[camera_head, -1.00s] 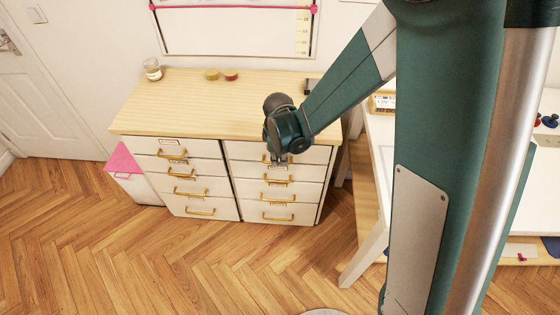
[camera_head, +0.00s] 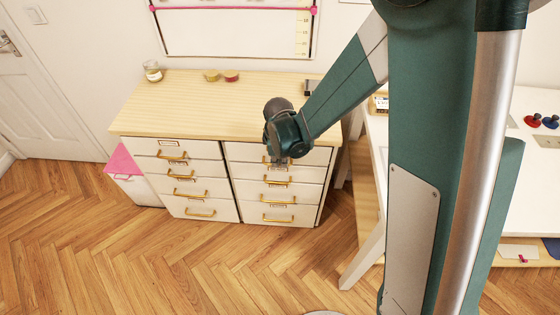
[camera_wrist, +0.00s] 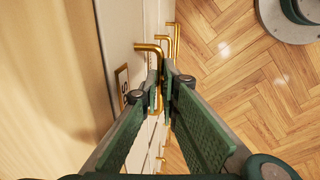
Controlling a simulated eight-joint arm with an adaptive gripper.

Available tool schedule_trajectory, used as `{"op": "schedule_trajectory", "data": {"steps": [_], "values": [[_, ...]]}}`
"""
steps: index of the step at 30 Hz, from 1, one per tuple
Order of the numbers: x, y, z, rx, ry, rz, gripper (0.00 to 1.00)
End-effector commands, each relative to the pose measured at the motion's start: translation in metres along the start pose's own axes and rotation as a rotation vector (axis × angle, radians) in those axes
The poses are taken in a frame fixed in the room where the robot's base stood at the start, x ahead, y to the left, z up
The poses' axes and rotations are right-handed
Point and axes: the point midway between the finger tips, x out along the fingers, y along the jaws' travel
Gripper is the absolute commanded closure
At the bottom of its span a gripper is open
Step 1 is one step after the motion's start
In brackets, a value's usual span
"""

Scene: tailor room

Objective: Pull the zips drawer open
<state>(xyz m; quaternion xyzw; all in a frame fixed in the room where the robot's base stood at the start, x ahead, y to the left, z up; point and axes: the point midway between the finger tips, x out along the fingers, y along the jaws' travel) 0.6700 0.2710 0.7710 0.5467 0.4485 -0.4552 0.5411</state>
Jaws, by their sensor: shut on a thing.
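The cabinet (camera_head: 150,125) has two columns of white drawers with brass handles. My gripper (camera_head: 277,163) is at the front of the top right drawer (camera_head: 314,155). In the wrist view my gripper (camera_wrist: 165,75) is closed around the brass handle (camera_wrist: 150,47) of that drawer, with a finger on either side of its bar. Part of the handle is hidden between the fingers. The label frame (camera_wrist: 122,90) beside it is only partly seen, and its word cannot be read in full. The drawer front looks flush with the cabinet.
A jar (camera_head: 153,70) and two small tins (camera_head: 221,76) stand on the cabinet top. A pink-lidded bin (camera_head: 124,165) stands to its left. A white table (camera_head: 375,150) stands close on the right. The wooden floor (camera_head: 240,270) in front of the drawers is clear.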

Motion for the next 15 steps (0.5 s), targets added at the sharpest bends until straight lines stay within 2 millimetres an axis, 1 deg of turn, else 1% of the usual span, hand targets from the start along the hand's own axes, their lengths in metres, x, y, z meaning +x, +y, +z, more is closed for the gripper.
{"op": "schedule_trajectory", "data": {"steps": [5,8,11,14,15], "values": [[-0.002,-0.012,0.0,-0.002,0.0,-0.001,1.0],[-0.004,-0.025,0.0,-0.003,0.0,-0.001,1.0],[-0.007,-0.042,0.0,-0.002,0.0,-0.001,1.0],[-0.011,-0.063,0.001,-0.004,0.0,-0.001,1.0],[-0.013,-0.073,0.001,-0.004,0.0,-0.001,1.0]]}}
